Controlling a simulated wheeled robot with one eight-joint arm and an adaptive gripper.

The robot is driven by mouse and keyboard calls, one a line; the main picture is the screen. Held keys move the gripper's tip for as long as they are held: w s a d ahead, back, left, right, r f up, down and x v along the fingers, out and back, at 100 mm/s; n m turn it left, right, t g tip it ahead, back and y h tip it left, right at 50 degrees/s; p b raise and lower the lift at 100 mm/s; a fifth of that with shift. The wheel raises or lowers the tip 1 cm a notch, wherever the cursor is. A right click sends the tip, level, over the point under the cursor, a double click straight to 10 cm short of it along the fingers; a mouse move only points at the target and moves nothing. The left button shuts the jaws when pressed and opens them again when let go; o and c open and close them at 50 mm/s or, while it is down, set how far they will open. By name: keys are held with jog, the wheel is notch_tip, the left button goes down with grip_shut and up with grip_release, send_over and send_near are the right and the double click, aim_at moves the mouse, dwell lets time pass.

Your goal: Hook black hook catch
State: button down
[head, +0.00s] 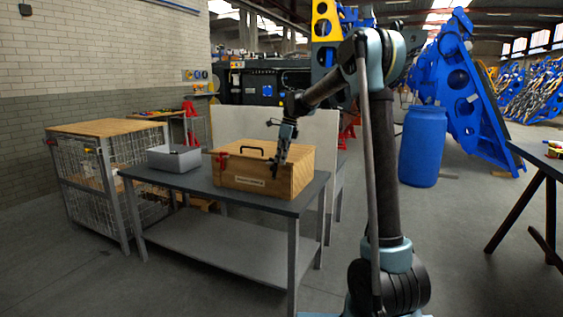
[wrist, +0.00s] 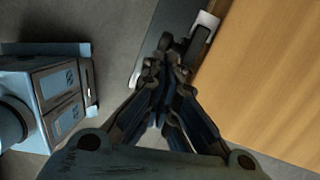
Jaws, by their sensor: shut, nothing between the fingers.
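A wooden box (head: 235,173) stands on the grey table, with a black handle (head: 252,149) on its lid. My gripper (head: 275,172) is at the box's front face near the right end in the head view and covers part of that face. In the wrist view the closed fingertips (wrist: 167,68) are beside the edge of the wooden box (wrist: 262,80). A dark narrow piece (wrist: 198,43) with a pale plate lies along that edge, just past the fingertips. It may be the black hook catch, but I cannot tell for sure. My gripper is shut and empty.
A grey bin (head: 174,160) stands left of the box on the table (head: 213,188). A wire-sided cart (head: 92,185) stands left of the table. A pale panel (head: 318,128) is behind it. A blue barrel (head: 422,146) stands farther right. The table's front edge is close to the box.

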jog(key=s+d+v, duration=0.1)
jog(key=d+v, duration=0.1)
jog(key=v, duration=1)
jog(key=shift+w+d, duration=0.25)
jog(key=shift+w, duration=0.1)
jog(key=shift+r, duration=0.1)
